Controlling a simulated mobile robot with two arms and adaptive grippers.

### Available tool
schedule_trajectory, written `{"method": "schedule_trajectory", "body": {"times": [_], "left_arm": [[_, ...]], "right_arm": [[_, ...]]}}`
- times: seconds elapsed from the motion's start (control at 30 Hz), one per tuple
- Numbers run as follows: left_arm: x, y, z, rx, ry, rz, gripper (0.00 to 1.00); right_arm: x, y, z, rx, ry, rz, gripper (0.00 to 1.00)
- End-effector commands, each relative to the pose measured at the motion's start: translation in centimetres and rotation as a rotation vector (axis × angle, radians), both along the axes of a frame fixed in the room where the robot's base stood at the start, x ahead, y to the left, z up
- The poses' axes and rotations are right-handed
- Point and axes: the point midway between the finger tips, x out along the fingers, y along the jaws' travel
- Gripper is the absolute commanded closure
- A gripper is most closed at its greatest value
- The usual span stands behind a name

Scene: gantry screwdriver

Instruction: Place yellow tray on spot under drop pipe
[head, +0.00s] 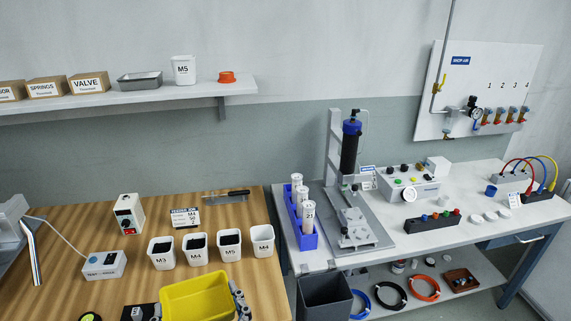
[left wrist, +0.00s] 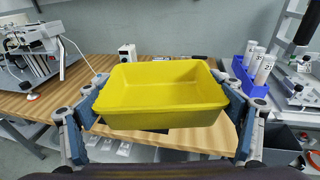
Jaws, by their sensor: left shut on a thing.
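The yellow tray (head: 196,300) is at the bottom of the head view, over the near part of the wooden bench (head: 90,225). It is empty, roughly level, and its near edge is cut off. In the left wrist view the tray (left wrist: 160,119) sits between the two fingers of my left gripper (left wrist: 159,82), which is shut on its two sides. A bent pale pipe with stripes (head: 32,255), perhaps the drop pipe, hangs from a grey machine at the left edge. It also shows in the left wrist view (left wrist: 62,62). The spot under it is not clearly visible. My right gripper is not in view.
Several small cups, among them the M5 cup (head: 229,243), stand behind the tray. A white switch box (head: 104,265) lies between the tray and the pipe. A grey bin (head: 325,297) is right of the bench.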

Motion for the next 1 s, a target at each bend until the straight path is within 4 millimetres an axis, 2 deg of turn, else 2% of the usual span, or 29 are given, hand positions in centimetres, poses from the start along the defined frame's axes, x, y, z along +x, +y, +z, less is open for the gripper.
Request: {"method": "schedule_trajectory", "body": {"times": [0.17,0.27,0.5,0.6,0.7,0.8,1.0], "left_arm": [[0.3,-0.1,0.0,0.001,-0.002,-0.002,0.39],[2.3,-0.5,-0.3,0.001,-0.003,-0.025,0.39],[11.4,-1.8,-2.2,0.0,-0.001,-0.137,0.39],[14.7,-1.9,-2.8,0.0,-0.003,-0.178,0.39],[16.8,-1.8,-3.2,-0.002,-0.002,-0.204,0.39],[17.7,-1.8,-3.4,-0.001,-0.001,-0.216,0.39],[17.9,-1.8,-3.4,0.0,-0.001,-0.22,0.39]], "right_arm": [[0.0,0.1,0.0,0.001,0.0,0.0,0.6],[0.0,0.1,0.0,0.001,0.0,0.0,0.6],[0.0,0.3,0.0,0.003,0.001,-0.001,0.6],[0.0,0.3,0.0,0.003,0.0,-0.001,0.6],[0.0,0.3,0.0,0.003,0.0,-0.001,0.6],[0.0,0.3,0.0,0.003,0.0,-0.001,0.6],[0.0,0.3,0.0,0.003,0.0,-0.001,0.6]]}}
